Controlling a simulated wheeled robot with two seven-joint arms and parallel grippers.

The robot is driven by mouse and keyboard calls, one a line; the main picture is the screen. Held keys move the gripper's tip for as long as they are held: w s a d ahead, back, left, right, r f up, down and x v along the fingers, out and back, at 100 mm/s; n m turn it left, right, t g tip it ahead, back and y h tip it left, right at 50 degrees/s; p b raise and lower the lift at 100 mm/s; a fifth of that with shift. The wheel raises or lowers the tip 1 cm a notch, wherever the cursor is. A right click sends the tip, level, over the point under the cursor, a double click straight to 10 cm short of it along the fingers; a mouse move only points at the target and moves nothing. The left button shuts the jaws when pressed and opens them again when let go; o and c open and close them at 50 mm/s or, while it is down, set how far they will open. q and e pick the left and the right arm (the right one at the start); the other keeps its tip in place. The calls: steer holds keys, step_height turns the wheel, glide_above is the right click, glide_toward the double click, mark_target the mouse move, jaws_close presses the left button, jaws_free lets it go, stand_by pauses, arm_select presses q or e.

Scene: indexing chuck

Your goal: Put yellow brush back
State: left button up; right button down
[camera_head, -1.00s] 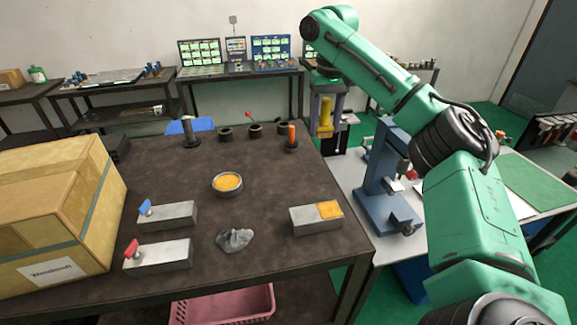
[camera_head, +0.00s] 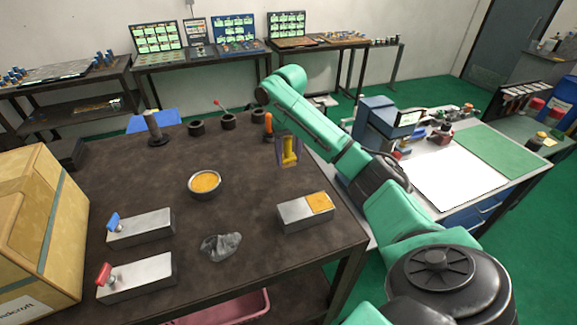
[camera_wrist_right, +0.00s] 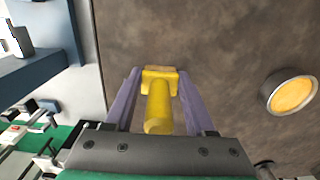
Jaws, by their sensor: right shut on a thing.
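The yellow brush (camera_head: 289,150) is held in my right gripper (camera_head: 289,158), above the right part of the dark table. In the right wrist view the brush (camera_wrist_right: 158,100) lies between the two purple fingers, with its wider block end pointing away from the wrist. The gripper (camera_wrist_right: 158,95) is shut on it. Below and in front of it in the head view is a grey metal block (camera_head: 300,214) with an orange-yellow pad on its right end. My left gripper is not in view.
A round bowl with orange contents (camera_head: 205,184) stands mid-table, with a crumpled grey cloth (camera_head: 221,247) nearer. Two metal blocks with blue (camera_head: 140,228) and red (camera_head: 135,278) knobs lie left. A cardboard box (camera_head: 40,215) fills the left edge. Dark cylinders (camera_head: 228,121) and an orange-topped piece (camera_head: 268,124) line the back.

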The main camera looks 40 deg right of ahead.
mark_target(291, 158)
steer(key=f, duration=0.1)
steer(key=s+f+p, duration=0.1)
steer(key=f, duration=0.1)
steer(key=shift+f, duration=0.1)
steer(key=shift+c, duration=1.2)
jaws_free()
steer(key=shift+w+f, duration=0.2)
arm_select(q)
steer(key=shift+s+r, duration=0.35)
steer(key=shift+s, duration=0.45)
arm_select(e)
steer(key=shift+s+r, duration=0.1)
steer(key=shift+r, duration=0.1)
steer(key=shift+r+b, duration=0.3)
step_height(291, 158, up, 11)
steer(key=shift+r, duration=0.15)
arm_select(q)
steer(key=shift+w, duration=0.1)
